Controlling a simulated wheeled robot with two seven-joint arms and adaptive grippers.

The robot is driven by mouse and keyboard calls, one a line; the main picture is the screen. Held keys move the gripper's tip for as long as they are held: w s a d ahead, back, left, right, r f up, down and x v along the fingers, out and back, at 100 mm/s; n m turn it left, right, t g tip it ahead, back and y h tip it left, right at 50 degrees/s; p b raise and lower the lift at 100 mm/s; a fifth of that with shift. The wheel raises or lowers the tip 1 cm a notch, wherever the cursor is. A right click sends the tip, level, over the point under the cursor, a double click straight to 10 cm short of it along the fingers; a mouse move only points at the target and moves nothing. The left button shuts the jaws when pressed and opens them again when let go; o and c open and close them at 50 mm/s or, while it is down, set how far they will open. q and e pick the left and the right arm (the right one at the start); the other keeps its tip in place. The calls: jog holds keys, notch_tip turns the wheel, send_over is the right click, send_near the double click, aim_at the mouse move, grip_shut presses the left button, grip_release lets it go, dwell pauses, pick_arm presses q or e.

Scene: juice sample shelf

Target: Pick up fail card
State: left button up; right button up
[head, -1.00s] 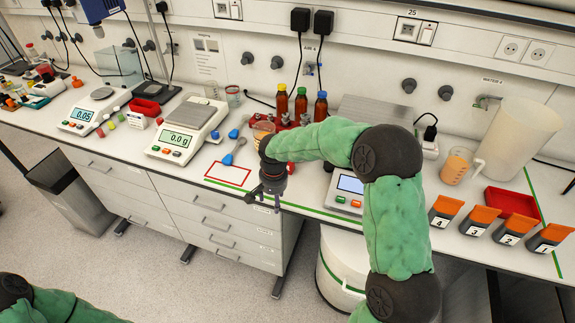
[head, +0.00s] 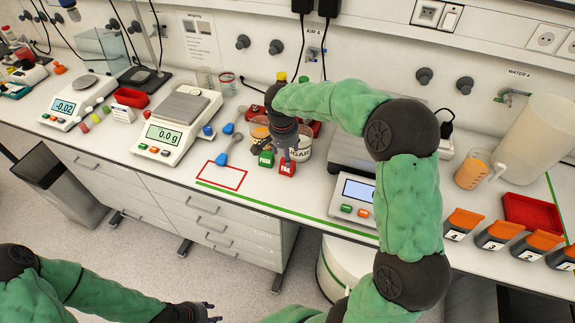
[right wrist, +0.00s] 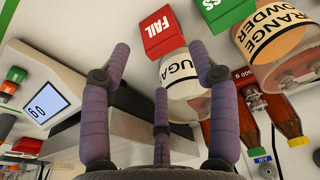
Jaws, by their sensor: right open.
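The fail card (head: 287,168) is a small red block marked FAIL, standing on the bench in front of the sugar jar (head: 304,149). In the right wrist view, the fail card (right wrist: 160,33) lies beyond the fingertips, between their lines. My right gripper (head: 285,150) is over the bench just above and behind the card, its fingers spread and empty in the right wrist view (right wrist: 161,62). The green pass card (head: 265,159) stands just left of the fail card. My left gripper (head: 209,311) is low at the bottom edge, far from the cards; its jaws are unclear.
A red outlined rectangle (head: 222,179) on the bench is bare. The orange powder jar (right wrist: 272,40) stands beside the sugar jar. Balances flank the cards: one at left (head: 178,125), one at right (head: 358,196). Blue scoops (head: 227,148) lie near the rectangle.

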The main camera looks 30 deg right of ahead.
aim_at(289, 172)
jog(key=f, duration=0.3)
jog(key=shift+w+d+f, duration=0.25)
jog(key=shift+w, duration=0.05)
jog(key=shift+f+b, duration=0.45)
jog(key=shift+f, duration=0.05)
jog(key=f, duration=0.2)
jog(key=f+b, duration=0.1)
jog(key=f, duration=0.1)
jog(key=shift+w+d, duration=0.3)
jog(key=c, duration=0.9)
